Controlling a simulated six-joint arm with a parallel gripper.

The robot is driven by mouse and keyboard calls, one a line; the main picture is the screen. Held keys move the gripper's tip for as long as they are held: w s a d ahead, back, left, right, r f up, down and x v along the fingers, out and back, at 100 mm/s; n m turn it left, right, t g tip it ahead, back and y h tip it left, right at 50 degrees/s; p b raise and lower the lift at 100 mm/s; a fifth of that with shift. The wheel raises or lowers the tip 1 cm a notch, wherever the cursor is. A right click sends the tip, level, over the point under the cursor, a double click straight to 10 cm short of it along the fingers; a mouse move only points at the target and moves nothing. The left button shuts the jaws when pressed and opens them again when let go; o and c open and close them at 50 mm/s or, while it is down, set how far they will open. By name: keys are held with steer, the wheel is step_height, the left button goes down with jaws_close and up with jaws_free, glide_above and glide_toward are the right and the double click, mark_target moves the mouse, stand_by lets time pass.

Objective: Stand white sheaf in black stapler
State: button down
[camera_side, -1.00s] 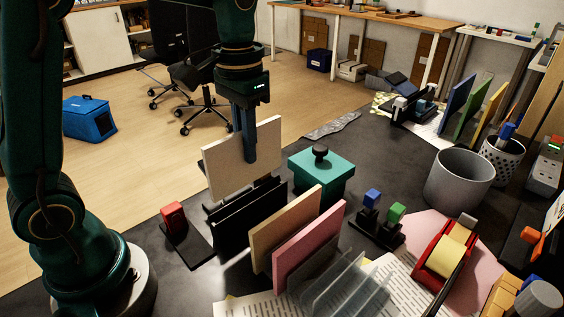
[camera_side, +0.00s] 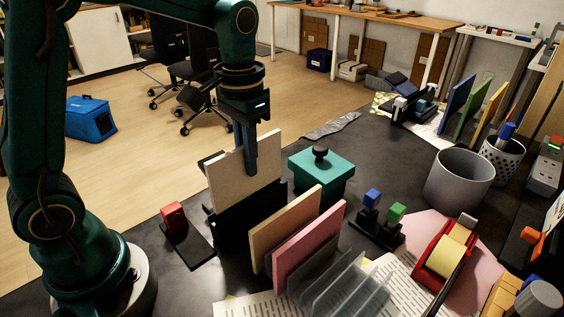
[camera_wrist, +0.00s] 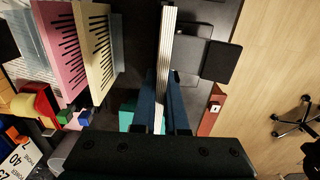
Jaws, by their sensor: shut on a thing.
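The white sheaf (camera_side: 226,182) is a pale upright panel in the side view. My gripper (camera_side: 249,165) is shut on its upper part. The sheaf's lower edge is hidden behind the front wall of the black stapler (camera_side: 250,217), a black upright holder on the dark desk. I cannot tell whether it touches the bottom. In the wrist view the sheaf (camera_wrist: 167,48) shows edge-on between my gripper's fingers (camera_wrist: 163,100), with black parts close on its right.
A yellow panel (camera_side: 284,228) and a pink panel (camera_side: 308,243) stand just right of the holder. A teal lidded box (camera_side: 322,178) is behind them. A red block on a black base (camera_side: 174,218) stands at left. A grey cup (camera_side: 459,180) is farther right.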

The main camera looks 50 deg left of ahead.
mark_target(249, 186)
steer(key=shift+f, duration=0.25)
stand_by(0.4)
steer(key=shift+f, duration=0.6)
steer(key=shift+f, duration=0.15)
steer(key=shift+f, duration=0.4)
stand_by(0.4)
steer(key=shift+f, duration=0.8)
steer(key=shift+f, duration=0.15)
steer(key=shift+f, duration=0.25)
